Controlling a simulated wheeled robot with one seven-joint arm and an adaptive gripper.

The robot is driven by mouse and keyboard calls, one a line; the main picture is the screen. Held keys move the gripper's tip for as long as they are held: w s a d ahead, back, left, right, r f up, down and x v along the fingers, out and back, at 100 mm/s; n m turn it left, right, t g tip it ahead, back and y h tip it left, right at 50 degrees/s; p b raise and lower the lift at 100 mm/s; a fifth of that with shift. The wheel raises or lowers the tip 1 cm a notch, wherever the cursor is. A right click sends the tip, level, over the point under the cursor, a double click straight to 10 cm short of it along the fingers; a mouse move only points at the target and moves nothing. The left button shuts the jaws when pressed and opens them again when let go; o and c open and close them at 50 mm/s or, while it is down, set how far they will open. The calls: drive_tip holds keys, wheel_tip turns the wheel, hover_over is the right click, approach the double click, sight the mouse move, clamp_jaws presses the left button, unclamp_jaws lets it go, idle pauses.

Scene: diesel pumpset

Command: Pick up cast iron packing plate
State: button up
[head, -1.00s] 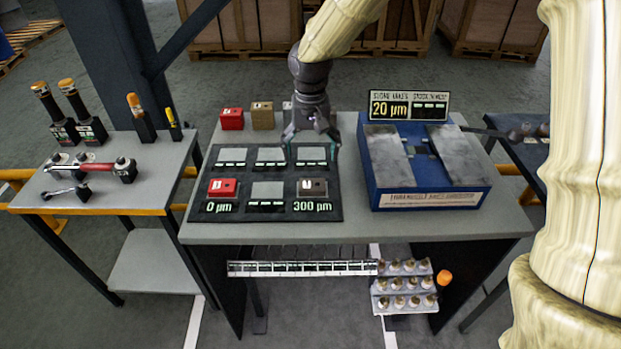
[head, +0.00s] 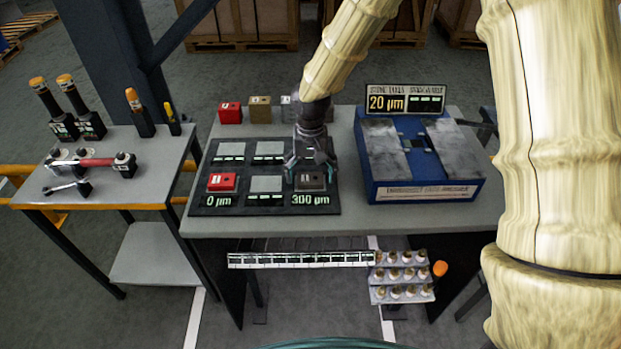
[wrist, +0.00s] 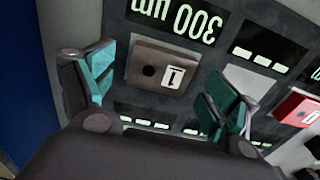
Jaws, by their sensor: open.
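A dark grey-brown square block with a hole and a white "1" label (head: 312,181) lies on the pad marked 300 µm; it looks like the cast iron packing plate. In the wrist view the block (wrist: 160,70) lies between the teal finger pads. My gripper (head: 308,168) points down over it. In the wrist view my gripper (wrist: 160,88) is open, one finger on each side of the block, with a gap on both sides. Whether the fingertips reach down to the block's height I cannot tell.
A red block (head: 222,182) sits on the 0 µm pad, also at the wrist view's right edge (wrist: 300,106). The black board (head: 225,168) has several empty pads. Red (head: 230,112) and tan (head: 259,109) blocks stand behind it. A blue stand (head: 420,188) is close on the right.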

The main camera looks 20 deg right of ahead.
drive_tip(key=shift+f, duration=0.4)
drive_tip(key=shift+c, duration=0.5)
drive_tip(key=c, duration=1.3)
drive_tip(key=shift+r, duration=0.15)
drive_tip(key=shift+c, duration=0.2)
